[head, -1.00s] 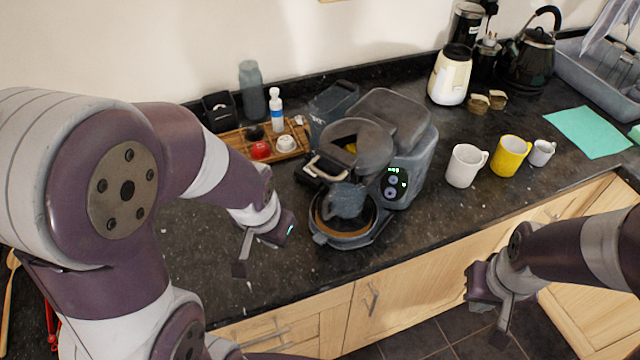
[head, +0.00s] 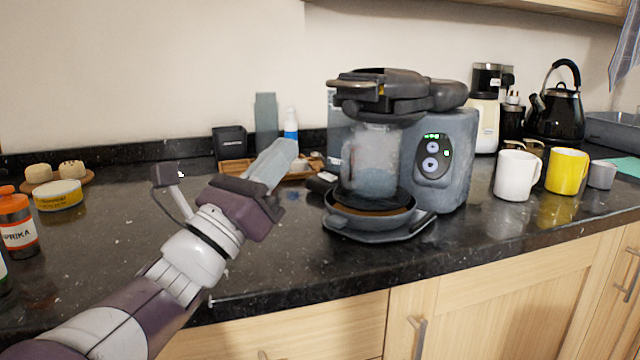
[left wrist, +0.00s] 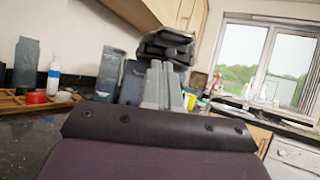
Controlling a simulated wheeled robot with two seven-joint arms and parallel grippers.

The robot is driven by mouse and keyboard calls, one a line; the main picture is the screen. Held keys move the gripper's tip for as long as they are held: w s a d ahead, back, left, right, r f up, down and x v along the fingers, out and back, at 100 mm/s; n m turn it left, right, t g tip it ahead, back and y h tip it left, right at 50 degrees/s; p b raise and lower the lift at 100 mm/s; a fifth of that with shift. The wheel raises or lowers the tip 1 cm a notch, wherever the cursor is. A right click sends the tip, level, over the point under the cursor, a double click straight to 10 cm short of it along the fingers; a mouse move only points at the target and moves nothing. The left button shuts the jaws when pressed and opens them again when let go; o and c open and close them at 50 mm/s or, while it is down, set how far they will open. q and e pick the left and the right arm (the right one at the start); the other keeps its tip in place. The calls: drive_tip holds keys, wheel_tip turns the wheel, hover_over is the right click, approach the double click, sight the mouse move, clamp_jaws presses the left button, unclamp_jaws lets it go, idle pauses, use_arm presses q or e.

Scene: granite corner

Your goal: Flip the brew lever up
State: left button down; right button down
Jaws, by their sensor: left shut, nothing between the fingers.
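The grey coffee machine (head: 446,150) stands on the dark counter, with green lights on its front panel. Its dark brewing head (head: 385,97) overhangs a clear vessel and a round drip tray (head: 370,222). I cannot clearly make out the brew lever; a light-edged handle-like part (head: 350,84) shows at the head's left front. My left gripper (head: 275,160) is shut and empty, left of the machine and below its head, apart from it in the picture. In the left wrist view the closed fingers (left wrist: 163,84) point toward the machine's dark head (left wrist: 166,46). My right gripper is out of view.
A wooden tray (head: 235,167) with small items lies behind my left gripper. White (head: 516,175) and yellow (head: 566,170) mugs stand right of the machine. A paprika jar (head: 17,222) and yellow tin (head: 58,195) are at far left.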

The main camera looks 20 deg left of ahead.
use_arm(q)
drive_tip(key=shift+s+d+m+h, duration=0.25)
drive_tip(key=shift+s+m+h, duration=0.3)
drive_tip(key=shift+m, duration=0.35)
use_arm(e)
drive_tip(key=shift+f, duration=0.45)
use_arm(q)
drive_tip(key=p+x, duration=0.1)
drive_tip(key=x, duration=0.9)
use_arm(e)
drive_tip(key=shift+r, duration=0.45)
use_arm(q)
drive_tip(key=shift+w, duration=0.1)
